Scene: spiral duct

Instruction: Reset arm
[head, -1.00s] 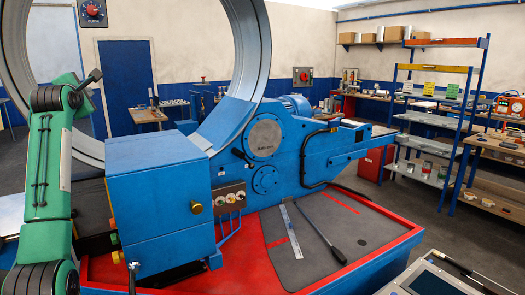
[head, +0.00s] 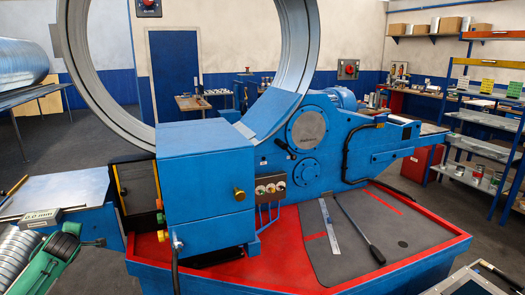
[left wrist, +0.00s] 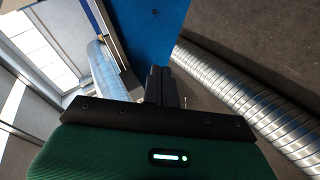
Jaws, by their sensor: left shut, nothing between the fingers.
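My left arm, green with black joints, shows at the lower left of the head view, low in front of the machine's left side. My left gripper (left wrist: 160,86) shows in the left wrist view as two dark fingers close together, shut with nothing between them. Its fingers point past a blue surface (left wrist: 150,30) and a ribbed spiral duct (left wrist: 262,108). My right gripper is in neither view.
A blue machine (head: 205,180) with a large metal ring (head: 310,45) stands on a red-edged base (head: 415,255). A spiral duct (head: 15,262) lies at the lower left, near a metal sheet table (head: 60,192). A large duct (head: 22,55) rests behind. Shelves (head: 485,120) stand at right.

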